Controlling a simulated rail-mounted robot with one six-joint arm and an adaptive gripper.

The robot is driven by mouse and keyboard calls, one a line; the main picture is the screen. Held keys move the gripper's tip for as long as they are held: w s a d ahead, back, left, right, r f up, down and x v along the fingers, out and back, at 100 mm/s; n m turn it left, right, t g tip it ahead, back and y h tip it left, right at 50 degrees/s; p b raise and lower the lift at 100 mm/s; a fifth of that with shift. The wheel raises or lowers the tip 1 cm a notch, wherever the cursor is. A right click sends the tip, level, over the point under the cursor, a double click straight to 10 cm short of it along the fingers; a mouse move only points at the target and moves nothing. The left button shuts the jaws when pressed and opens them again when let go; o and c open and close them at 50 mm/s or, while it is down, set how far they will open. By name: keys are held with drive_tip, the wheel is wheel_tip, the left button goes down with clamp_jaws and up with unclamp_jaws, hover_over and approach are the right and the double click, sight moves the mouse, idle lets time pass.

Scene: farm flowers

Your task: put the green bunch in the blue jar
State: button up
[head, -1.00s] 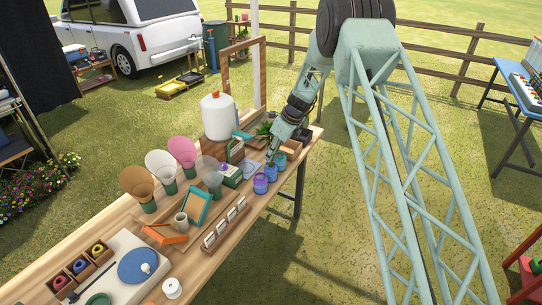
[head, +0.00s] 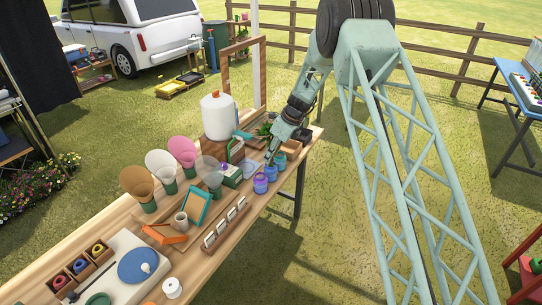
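A row of small jars stands at the table's right edge. The blue jar (head: 271,173) is between a purple jar (head: 260,184) and a teal jar (head: 280,160). My gripper (head: 270,157) points down just behind the blue jar, close to its rim in the picture. It is too small to tell whether its fingers are open or shut, or whether they hold anything. Green leaves (head: 264,130) show behind my gripper, partly hidden by the arm; I cannot tell whether they are the green bunch.
Brown (head: 138,182), white (head: 161,163) and pink (head: 183,150) cones stand in green holders along the wooden table (head: 232,249). A white dispenser (head: 217,117) and a wooden frame (head: 262,75) stand near the far end. A rack of small cards (head: 226,222) lies in front.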

drive_tip(key=shift+r, duration=0.15)
drive_tip(key=v, duration=1.2)
idle(1.0)
